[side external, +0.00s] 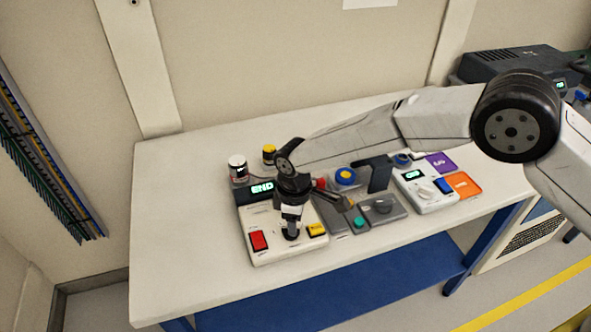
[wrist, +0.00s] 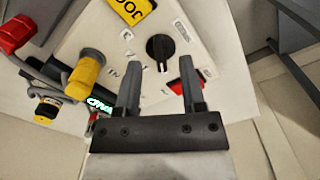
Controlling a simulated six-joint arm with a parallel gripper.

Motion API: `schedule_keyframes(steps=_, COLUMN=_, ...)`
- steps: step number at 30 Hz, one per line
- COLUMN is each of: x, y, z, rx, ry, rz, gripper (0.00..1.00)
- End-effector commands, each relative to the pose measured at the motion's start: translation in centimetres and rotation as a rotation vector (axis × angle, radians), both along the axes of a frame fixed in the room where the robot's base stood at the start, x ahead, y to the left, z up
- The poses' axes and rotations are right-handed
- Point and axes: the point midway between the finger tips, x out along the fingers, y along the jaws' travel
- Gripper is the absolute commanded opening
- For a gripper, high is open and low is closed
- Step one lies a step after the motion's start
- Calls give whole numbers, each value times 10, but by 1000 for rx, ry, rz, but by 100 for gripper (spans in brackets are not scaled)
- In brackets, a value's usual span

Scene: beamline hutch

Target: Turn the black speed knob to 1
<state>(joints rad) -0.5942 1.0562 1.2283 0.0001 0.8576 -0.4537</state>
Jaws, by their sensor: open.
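The black speed knob (wrist: 160,47) is a round dial on a pale control box (wrist: 205,50). In the side view my gripper (side external: 291,221) points down over the front of the box (side external: 270,252) and largely hides the knob.
White-bodied (side external: 237,167) and yellow-topped (side external: 269,152) items stand behind. Grey modules (side external: 382,208) sit close right. The left tabletop (side external: 180,230) is clear.

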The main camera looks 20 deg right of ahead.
Motion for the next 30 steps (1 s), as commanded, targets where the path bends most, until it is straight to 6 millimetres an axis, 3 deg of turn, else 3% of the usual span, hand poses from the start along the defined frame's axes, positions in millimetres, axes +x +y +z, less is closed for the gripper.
schedule_keyframes(steps=7, x=0, y=0, z=-23, rx=0, ry=1, rz=0, gripper=51)
schedule_keyframes(steps=18, x=0, y=0, z=-27, rx=1, ry=0, rz=0, gripper=51)
schedule_keyframes(steps=20, x=0, y=0, z=-27, rx=1, ry=0, rz=0, gripper=36)
schedule_keyframes(steps=23, x=0, y=0, z=-27, rx=1, ry=0, rz=0, gripper=4)
schedule_keyframes(steps=24, x=0, y=0, z=-27, rx=1, ry=0, rz=0, gripper=0)
schedule_keyframes(steps=30, x=0, y=0, z=-27, rx=0, ry=0, rz=-1, gripper=0)
